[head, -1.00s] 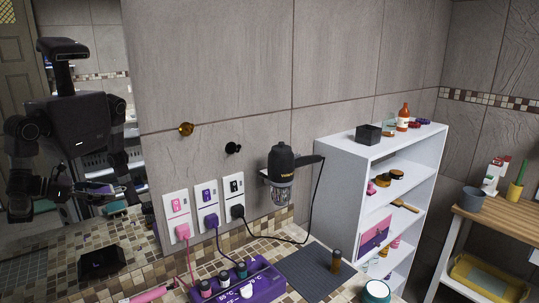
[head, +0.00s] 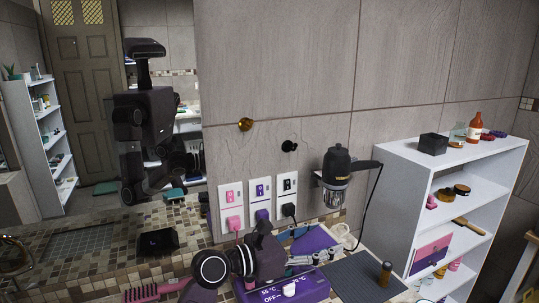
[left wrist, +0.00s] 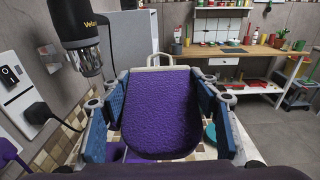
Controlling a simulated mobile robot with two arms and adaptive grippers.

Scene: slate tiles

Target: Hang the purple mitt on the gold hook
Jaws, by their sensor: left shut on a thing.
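The purple mitt (head: 314,240) is in my left gripper (head: 318,257), low in front of the wall and over the counter. In the left wrist view the mitt (left wrist: 160,115) lies between the blue-padded fingers, and the left gripper (left wrist: 160,90) is shut on it. A cream loop (left wrist: 148,62) shows at the mitt's far end. The gold hook (head: 245,124) is on the tiled wall, up and left of the mitt, with nothing hanging on it. My right gripper is not directly in view.
A black hook (head: 289,146) is right of the gold one. Below are outlets with plugs (head: 236,223). A hair dryer (head: 340,170) hangs on the wall with its cord. A white shelf (head: 400,165) stands right. A purple power box (head: 285,293) and grey mat (head: 362,278) are on the counter.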

